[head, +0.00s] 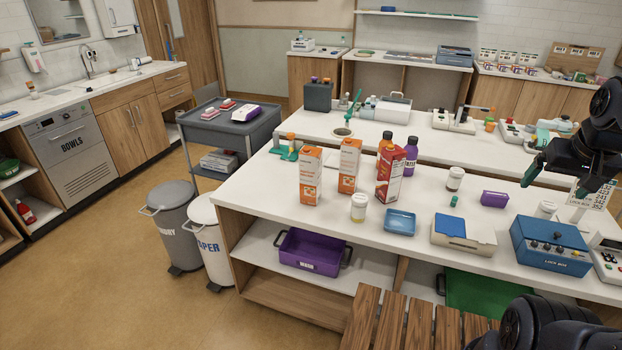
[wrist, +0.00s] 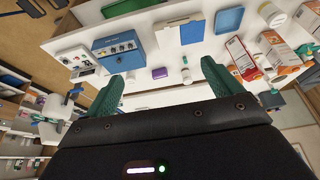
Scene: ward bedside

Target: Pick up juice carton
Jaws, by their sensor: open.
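Three tall cartons stand upright on the white counter in the head view. A white-and-orange carton (head: 310,176) is at the left, a similar one (head: 349,166) is behind it, and a red carton (head: 389,177) is at the right. I cannot tell which is the juice carton. In the wrist view, the red carton (wrist: 242,58) and an orange carton (wrist: 277,50) show at the right. My gripper (head: 535,171) has green fingers and is above the counter's right part, well right of the cartons. In the wrist view its jaws (wrist: 161,72) are apart and empty.
A purple tub (head: 494,199) lies between gripper and cartons. Bare counter (head: 265,199) is at left.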

